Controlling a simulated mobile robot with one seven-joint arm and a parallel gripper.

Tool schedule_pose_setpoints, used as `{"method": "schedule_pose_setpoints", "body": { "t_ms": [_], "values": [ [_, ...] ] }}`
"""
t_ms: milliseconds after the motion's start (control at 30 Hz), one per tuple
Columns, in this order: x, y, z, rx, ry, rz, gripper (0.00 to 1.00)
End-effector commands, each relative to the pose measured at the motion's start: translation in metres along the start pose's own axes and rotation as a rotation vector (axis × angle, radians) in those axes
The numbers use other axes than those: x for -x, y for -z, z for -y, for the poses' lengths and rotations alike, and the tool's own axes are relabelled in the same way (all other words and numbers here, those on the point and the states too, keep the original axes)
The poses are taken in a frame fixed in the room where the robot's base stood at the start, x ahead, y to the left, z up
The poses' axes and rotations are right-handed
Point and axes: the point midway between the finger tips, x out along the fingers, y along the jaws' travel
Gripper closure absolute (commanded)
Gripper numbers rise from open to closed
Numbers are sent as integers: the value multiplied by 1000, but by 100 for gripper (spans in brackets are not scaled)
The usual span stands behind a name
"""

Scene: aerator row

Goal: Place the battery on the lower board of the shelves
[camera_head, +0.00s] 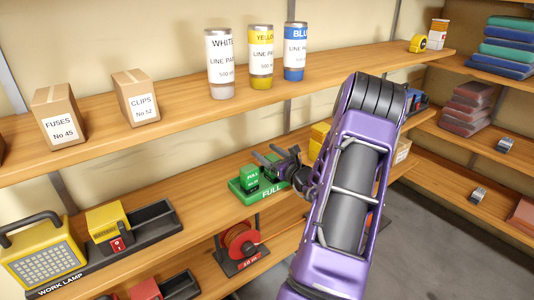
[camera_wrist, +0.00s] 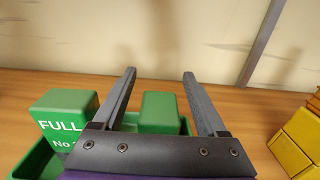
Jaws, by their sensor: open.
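Two green block-shaped batteries are in a green tray (camera_head: 270,192) marked FULL on the board below the paint cans. The left battery (camera_wrist: 62,112), with a white FULL label, also shows in the head view (camera_head: 249,178). The other battery (camera_wrist: 160,110) appears between my fingers in the wrist view, its lower part hidden by the gripper body. My gripper (camera_wrist: 159,75) is open over the tray, with a finger on each side of that battery's outline; I cannot tell whether they touch it. A lower board (camera_head: 213,270) carries a red reel.
The upper board (camera_head: 185,100) holds paint cans and cardboard boxes above the tray. Yellow blocks (camera_wrist: 300,138) stand right of the tray. A work lamp (camera_head: 42,255) and a yellow block in a black dock (camera_head: 155,222) are at left. Bare wood lies between dock and tray.

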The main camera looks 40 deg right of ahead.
Motion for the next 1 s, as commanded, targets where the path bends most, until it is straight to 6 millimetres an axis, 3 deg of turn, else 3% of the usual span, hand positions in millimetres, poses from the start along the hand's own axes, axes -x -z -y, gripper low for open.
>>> {"method": "schedule_pose_setpoints", "body": {
  "t_ms": [100,400,600,800,1000],
  "values": [
    [0,-16,0,1,0,1,25],
    [69,-10,1,-1,4,-2,25],
    [104,-10,1,0,2,-1,25],
    [119,-10,0,0,0,0,25],
    [120,-10,0,0,0,0,25]
  ]
}}
